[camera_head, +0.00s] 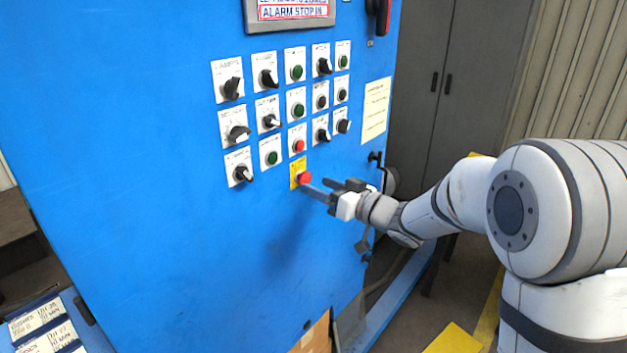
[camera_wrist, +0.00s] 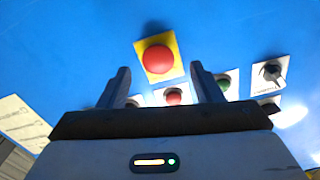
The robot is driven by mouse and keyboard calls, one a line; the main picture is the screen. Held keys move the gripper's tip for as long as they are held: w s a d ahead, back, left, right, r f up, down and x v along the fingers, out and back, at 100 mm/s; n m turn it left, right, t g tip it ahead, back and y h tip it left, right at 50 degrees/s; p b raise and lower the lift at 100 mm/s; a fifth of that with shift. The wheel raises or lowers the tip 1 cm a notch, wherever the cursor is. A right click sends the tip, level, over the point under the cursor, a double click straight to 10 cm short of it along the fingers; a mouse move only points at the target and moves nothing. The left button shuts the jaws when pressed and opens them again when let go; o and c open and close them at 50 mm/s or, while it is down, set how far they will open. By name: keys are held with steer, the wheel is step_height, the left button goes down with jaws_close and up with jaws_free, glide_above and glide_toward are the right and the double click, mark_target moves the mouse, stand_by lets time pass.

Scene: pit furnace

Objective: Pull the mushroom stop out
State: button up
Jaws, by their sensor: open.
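The mushroom stop (camera_head: 304,177) is a round red button on a yellow plate, at the bottom of the switch rows on the blue cabinet. In the wrist view the red mushroom head (camera_wrist: 158,59) shows whole on its yellow plate, beyond the fingertips and between their lines. My gripper (camera_head: 325,188) is open and empty, just to the right of the stop and close in front of the panel. In the wrist view its two fingers (camera_wrist: 164,80) stand apart. I cannot tell whether a fingertip touches the stop.
Rows of black selector switches (camera_head: 239,133) and green buttons (camera_head: 298,110) sit above and left of the stop. A smaller red button (camera_head: 298,145) is right above it. A door handle (camera_head: 375,158) juts out at the cabinet's right edge. The blue panel below is bare.

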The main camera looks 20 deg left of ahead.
mark_target(307, 180)
steer(key=shift+x, duration=1.75)
